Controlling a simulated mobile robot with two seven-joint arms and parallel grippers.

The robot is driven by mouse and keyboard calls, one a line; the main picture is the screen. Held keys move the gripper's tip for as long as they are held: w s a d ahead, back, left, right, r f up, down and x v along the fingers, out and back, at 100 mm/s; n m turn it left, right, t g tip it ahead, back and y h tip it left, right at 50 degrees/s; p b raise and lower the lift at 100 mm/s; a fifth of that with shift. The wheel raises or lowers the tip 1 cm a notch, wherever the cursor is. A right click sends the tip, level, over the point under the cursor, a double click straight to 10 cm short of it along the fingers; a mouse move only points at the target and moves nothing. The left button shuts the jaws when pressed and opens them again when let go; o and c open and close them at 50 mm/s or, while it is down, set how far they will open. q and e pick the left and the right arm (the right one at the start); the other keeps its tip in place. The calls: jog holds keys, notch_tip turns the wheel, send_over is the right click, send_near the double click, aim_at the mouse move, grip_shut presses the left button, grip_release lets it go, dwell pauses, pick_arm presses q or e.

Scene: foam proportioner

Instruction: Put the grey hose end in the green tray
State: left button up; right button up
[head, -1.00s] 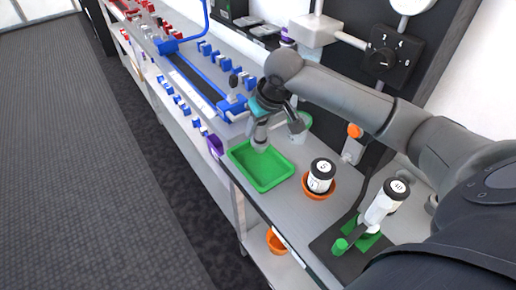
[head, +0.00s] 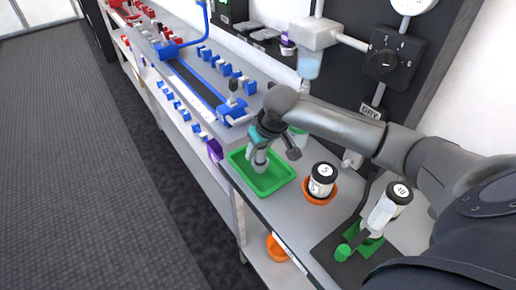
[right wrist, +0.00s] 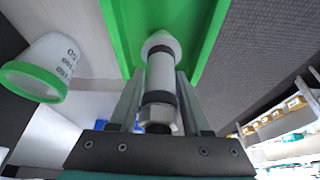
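The grey hose end (right wrist: 160,75), a pale grey tube with dark bands, lies between the fingers of my right gripper (right wrist: 160,88) in the right wrist view. The fingers look closed on its sides. In the head view my right gripper (head: 262,147) points down over the green tray (head: 284,180), with the hose end (head: 260,160) hanging within the tray's outline. Whether its tip touches the tray floor I cannot tell. The green tray (right wrist: 116,25) also shows behind it in the right wrist view. My left gripper is not in view.
An orange bowl holding a black-capped bottle (head: 321,181) stands right of the tray. A white cup with a green rim (right wrist: 38,70) is beside my gripper. A blue-framed rack (head: 195,85) is behind left. The bench's front edge runs close by the tray.

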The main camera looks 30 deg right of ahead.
jog(key=o, duration=0.3)
jog(key=p+v, duration=0.3)
jog(key=v, duration=0.9)
jog(key=shift+r, duration=0.1)
